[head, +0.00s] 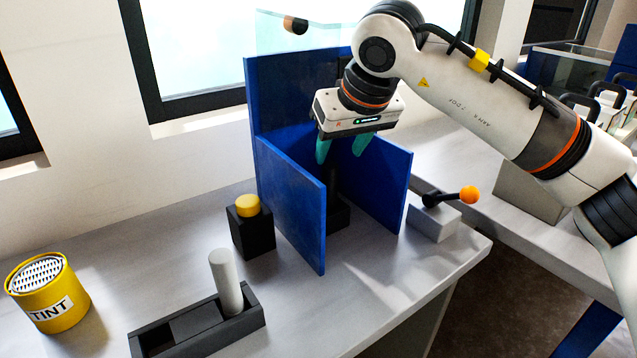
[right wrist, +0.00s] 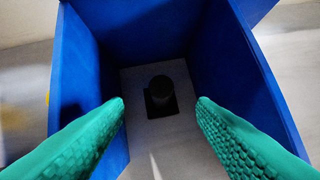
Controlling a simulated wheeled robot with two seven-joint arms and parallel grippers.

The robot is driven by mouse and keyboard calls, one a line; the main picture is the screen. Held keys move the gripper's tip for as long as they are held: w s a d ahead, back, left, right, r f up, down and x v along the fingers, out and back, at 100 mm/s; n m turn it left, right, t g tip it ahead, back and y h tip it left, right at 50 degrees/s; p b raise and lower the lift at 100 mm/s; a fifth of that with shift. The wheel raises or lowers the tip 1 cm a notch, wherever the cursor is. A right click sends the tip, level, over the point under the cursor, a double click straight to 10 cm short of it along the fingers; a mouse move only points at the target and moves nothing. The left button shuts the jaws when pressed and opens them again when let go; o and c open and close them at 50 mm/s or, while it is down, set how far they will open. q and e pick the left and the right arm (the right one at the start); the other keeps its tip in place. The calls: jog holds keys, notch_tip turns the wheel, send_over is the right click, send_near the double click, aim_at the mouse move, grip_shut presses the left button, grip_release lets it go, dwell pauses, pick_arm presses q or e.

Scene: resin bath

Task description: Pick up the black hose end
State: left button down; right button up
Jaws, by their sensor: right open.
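The black hose end (right wrist: 160,86) stands upright on a dark square base inside a blue three-walled enclosure (head: 291,205). In the head view its dark post (head: 334,181) shows partly in the shadow between the side walls. My right gripper (head: 342,152) is above it, pointing down into the enclosure from the top. In the right wrist view the green fingers of the gripper (right wrist: 160,106) are open and apart. The hose end appears between and beyond the fingertips, not touched. My left gripper is not in view.
The blue side walls stand close on both sides of the fingers. A black box with a yellow button (head: 247,206), a grey tray with a white cylinder (head: 226,282), a yellow TINT can (head: 47,292) and an orange-knobbed lever (head: 469,195) stand around the enclosure.

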aim_at(333, 171)
jog(key=x, duration=0.6)
jog(key=shift+f, duration=0.25)
jog(key=shift+w+f, duration=0.1)
jog(key=shift+f, duration=0.35)
jog(key=x, duration=0.3)
jog(key=shift+w+f+b, duration=0.1)
jog(key=shift+f+b, duration=0.25)
jog(key=shift+w+f, duration=0.15)
jog(key=shift+f, duration=0.1)
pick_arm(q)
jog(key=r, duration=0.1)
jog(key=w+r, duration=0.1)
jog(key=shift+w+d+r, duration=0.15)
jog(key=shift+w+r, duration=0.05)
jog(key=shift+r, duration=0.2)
pick_arm(e)
jog(key=shift+r, duration=0.1)
jog(key=c, duration=1.1)
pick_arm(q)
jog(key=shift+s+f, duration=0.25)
